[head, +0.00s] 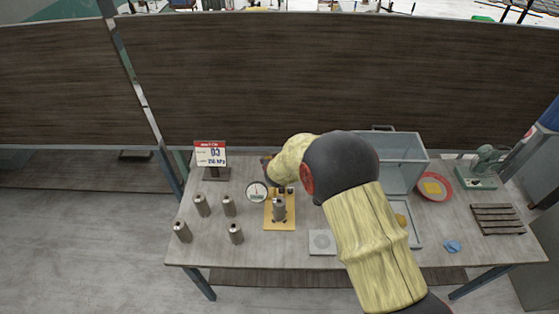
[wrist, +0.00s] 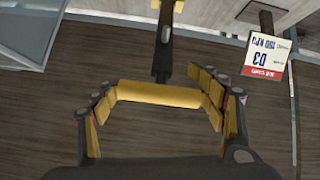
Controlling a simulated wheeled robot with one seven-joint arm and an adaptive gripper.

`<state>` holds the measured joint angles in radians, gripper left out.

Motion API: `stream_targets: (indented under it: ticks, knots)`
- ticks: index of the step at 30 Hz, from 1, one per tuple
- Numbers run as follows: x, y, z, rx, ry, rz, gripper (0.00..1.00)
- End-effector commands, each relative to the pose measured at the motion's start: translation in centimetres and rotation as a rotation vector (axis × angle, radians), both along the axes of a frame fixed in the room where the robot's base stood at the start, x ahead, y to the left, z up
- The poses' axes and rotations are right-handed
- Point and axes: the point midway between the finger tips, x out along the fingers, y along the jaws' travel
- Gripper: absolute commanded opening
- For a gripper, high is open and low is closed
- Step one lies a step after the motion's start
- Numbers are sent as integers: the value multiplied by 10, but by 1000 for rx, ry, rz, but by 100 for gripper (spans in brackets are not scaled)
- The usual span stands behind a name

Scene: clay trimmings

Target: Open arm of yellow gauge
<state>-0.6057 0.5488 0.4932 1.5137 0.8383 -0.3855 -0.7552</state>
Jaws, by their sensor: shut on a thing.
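The yellow gauge stands mid-table in the head view: a yellow base plate (head: 271,223), a round white dial (head: 257,191) and a grey metal cylinder (head: 279,210) upright on the plate. In the wrist view, the gauge's arm shows as a dark lever (wrist: 162,45) with a yellow crossbar handle (wrist: 158,94). My gripper (wrist: 155,85) is shut on this handle, with a finger at each end of the bar. In the head view my own arm covers most of the gauge arm and the gripper, behind the dial.
Several metal cylinders (head: 229,206) stand left of the gauge. A sign (head: 210,153) stands behind them; it also shows in the wrist view (wrist: 268,54). A grey bin (head: 405,151), a red bowl (head: 435,197) and a slatted rack (head: 497,220) are at right. A grey square plate (head: 321,243) lies in front.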

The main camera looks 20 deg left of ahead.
Motion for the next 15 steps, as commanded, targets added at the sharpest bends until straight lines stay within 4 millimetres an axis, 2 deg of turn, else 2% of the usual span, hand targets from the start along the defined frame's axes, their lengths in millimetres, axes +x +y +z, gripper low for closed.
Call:
stream_targets:
  ticks: [14, 15]
  knots:
    - [0, 2, 0, 2, 2, 1, 20]
    - [0, 1, -1, 2, 2, 1, 68]
